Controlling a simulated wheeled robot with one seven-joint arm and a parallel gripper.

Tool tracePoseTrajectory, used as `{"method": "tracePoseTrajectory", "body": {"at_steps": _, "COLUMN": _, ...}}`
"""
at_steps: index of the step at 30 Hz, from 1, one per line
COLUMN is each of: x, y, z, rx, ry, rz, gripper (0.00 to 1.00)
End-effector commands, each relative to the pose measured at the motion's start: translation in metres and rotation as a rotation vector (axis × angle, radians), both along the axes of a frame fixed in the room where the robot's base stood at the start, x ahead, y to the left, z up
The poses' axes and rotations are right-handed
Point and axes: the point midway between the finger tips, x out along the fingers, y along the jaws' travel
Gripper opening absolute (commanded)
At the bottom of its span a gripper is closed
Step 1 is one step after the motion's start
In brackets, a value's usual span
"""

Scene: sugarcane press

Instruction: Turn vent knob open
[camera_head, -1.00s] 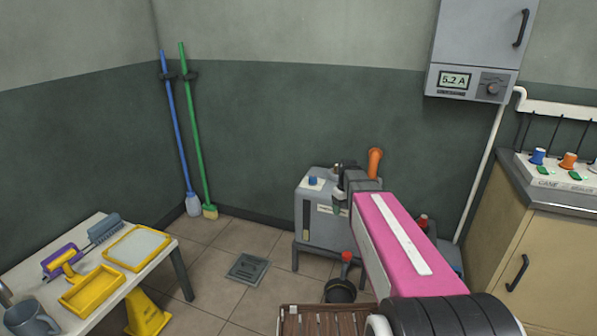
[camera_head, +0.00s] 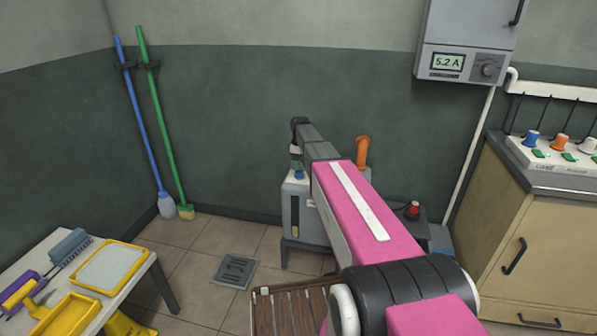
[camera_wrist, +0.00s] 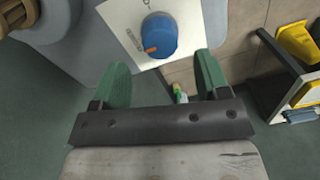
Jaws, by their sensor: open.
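The blue vent knob (camera_wrist: 159,35) with an orange pointer mark sits on a white label plate (camera_wrist: 124,18) in the wrist view. In the head view the knob (camera_head: 299,174) shows as a small blue spot on top of the grey machine (camera_head: 294,205). My gripper (camera_wrist: 160,75) is open, its two green fingers apart, with the knob just beyond the fingertips and roughly centred between them. Nothing is between the fingers. In the head view my gripper (camera_head: 296,160) is above the knob, and my arm hides much of the machine.
An orange handle (camera_head: 362,152) stands up at the right of the machine. A red button (camera_head: 413,208) is on a dark box farther right. A table (camera_head: 140,262) with yellow trays is at lower left. A cabinet (camera_head: 530,225) is at right. A floor drain (camera_head: 235,271) lies in front.

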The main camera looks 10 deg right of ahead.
Motion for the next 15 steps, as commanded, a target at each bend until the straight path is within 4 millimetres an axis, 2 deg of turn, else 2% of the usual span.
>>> {"method": "tracePoseTrajectory", "body": {"at_steps": 3, "x": 0.0, "y": 0.001, "z": -0.02, "rx": 0.001, "ry": 0.001, "rz": 0.0, "gripper": 0.69}}
{"method": "tracePoseTrajectory", "body": {"at_steps": 6, "x": -0.001, "y": 0.001, "z": -0.032, "rx": 0.001, "ry": 0.001, "rz": -0.001, "gripper": 0.69}}
{"method": "tracePoseTrajectory", "body": {"at_steps": 15, "x": -0.001, "y": 0.001, "z": -0.046, "rx": 0.0, "ry": -0.001, "rz": -0.001, "gripper": 0.69}}
